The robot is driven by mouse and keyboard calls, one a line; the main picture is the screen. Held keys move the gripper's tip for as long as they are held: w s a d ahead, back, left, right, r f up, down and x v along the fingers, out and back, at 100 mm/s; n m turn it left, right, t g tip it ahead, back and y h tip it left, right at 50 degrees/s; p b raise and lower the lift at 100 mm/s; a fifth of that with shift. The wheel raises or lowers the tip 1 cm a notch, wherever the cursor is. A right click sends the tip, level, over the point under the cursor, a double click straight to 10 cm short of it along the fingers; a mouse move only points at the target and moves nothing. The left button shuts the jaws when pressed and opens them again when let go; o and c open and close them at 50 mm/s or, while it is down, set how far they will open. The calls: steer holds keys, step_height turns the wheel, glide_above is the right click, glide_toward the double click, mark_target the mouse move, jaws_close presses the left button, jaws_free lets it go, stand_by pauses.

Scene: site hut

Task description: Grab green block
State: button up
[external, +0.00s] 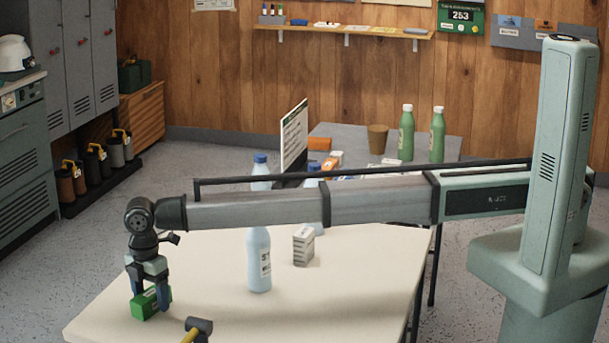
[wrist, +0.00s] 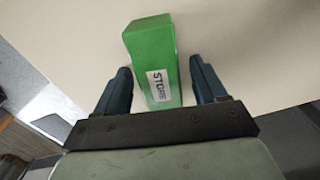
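The green block (external: 145,306) lies on the cream table near its left front edge. It is a long box with a white label, and it also shows in the wrist view (wrist: 152,50). My gripper (external: 151,290) points down over the block. In the wrist view my gripper (wrist: 160,88) is open, with one dark blue finger on each side of the block. I cannot tell how far down the fingers reach.
A hammer (external: 199,328) lies right of the block at the table's front. A pale blue bottle (external: 258,262) and a small grey-white box (external: 303,247) stand farther right on the table (external: 365,270). More bottles stand behind my arm.

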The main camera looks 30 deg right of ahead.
steer(key=c, duration=1.1)
steer(key=shift+o, duration=0.2)
steer(key=shift+r, duration=0.1)
